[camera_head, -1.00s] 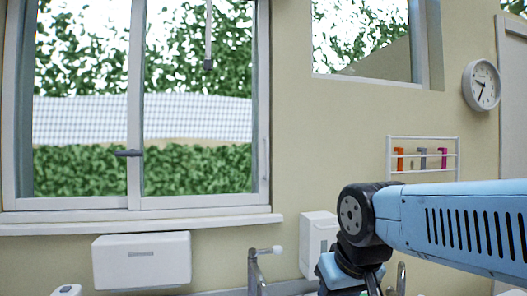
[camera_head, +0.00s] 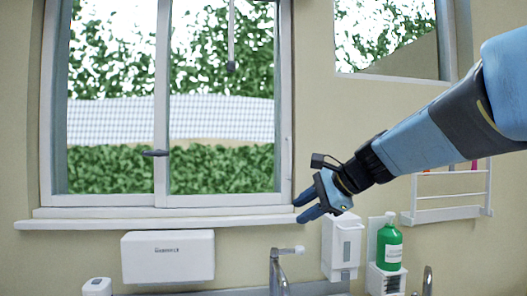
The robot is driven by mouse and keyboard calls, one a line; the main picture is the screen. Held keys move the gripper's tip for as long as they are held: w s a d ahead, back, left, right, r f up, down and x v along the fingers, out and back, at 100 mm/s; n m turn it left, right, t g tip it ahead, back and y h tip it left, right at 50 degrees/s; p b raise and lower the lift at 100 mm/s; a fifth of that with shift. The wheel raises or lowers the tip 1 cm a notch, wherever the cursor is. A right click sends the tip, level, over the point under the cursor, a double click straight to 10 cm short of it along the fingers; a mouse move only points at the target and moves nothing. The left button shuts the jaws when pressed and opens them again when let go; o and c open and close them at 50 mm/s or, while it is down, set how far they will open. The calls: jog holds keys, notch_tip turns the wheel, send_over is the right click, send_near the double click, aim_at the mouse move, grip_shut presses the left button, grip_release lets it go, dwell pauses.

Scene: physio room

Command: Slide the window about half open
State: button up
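The sliding window (camera_head: 161,100) fills the left of the head view, with two panes in a white frame. A small dark handle (camera_head: 155,153) sits on the middle upright where the panes meet. A vertical pull (camera_head: 287,158) shows on the right upright. The panes appear to fill the frame, with no clear gap seen. My gripper (camera_head: 303,206) reaches in from the right, pointing left, close to the window's lower right corner in the picture. Its two fingers are apart with nothing between them. I cannot tell whether it touches the frame.
A white sill (camera_head: 150,221) runs under the window. Below are a white dispenser box (camera_head: 168,256), a tap (camera_head: 279,268), a wall dispenser (camera_head: 342,248) and a green bottle (camera_head: 389,246). A wall rack (camera_head: 447,213) is at right, partly behind my arm.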

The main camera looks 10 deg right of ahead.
jog(key=w+d+r+m+t+y, duration=0.1)
jog(key=w+d+r+m+t, duration=0.3)
jog(key=w+d+r+m, duration=0.3)
jog(key=w+d+r+m+t+y, duration=0.1)
jog(key=w+d+r+m+t, duration=0.25)
jog(key=w+r+m, duration=0.45)
jog(key=shift+n, duration=0.6)
jog(key=x, duration=0.4)
jog(key=f+x, duration=0.1)
jog(key=x, duration=0.4)
jog(key=f+x, duration=0.1)
jog(key=x, duration=0.4)
jog(key=shift+w+d, duration=0.2)
jog(key=shift+d, duration=0.1)
jog(key=shift+c, duration=0.2)
grip_shut()
